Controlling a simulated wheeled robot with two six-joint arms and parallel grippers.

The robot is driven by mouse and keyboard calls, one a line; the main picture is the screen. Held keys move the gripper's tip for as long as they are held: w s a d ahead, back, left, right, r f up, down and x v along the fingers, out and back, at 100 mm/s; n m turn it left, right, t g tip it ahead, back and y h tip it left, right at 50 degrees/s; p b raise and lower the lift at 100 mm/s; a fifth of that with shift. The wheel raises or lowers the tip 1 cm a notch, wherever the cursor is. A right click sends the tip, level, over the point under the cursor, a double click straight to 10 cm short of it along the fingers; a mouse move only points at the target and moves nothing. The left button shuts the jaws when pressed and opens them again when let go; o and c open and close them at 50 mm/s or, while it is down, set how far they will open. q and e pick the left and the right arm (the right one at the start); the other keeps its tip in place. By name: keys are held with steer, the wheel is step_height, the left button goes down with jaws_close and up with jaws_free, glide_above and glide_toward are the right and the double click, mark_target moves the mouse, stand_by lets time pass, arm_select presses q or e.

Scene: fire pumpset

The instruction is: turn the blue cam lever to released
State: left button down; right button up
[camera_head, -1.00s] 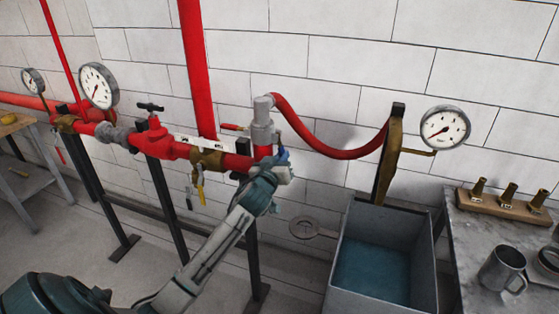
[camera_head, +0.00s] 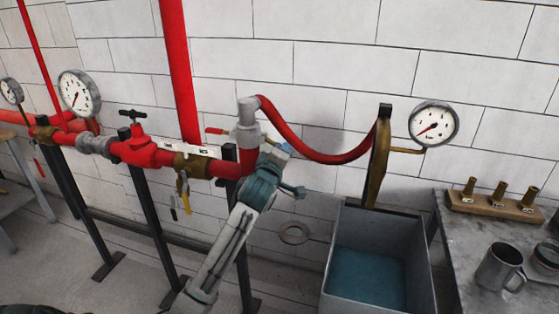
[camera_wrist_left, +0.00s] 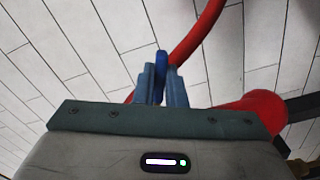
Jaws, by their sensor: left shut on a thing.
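The blue cam lever (camera_wrist_left: 161,64) shows between the fingers of my left gripper (camera_wrist_left: 160,84) in the left wrist view. The fingers are shut on it. In the head view my left gripper (camera_head: 283,156) is at the grey hose coupling (camera_head: 248,122), at the right end of the red pipe. A small bit of blue shows at its tip there, and most of the lever is hidden behind the gripper. The red hose (camera_head: 318,150) runs from the coupling's top to the brass fitting (camera_head: 378,165). My right gripper is not in view.
A grey bin (camera_head: 332,258) stands below the hose, with blue inside. A bench (camera_head: 455,240) at right holds a rack of brass nozzles (camera_head: 495,205) and a metal mug (camera_head: 498,268). A yellow-handled valve (camera_head: 186,195) hangs under the pipe. Black stands hold the pipe.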

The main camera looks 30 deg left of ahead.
arm_select(q)
steer(key=shift+d+r+n+b, duration=0.2)
steer(key=shift+r+n, duration=0.5)
steer(key=shift+n, duration=0.5)
steer(key=shift+d+r+n+b, duration=0.1)
steer(key=shift+r+n+b, duration=0.15)
steer(key=shift+r+n, duration=0.7)
steer(key=shift+f+n, duration=0.25)
steer(key=c, duration=1.8)
jaws_free()
steer(key=shift+o, duration=0.2)
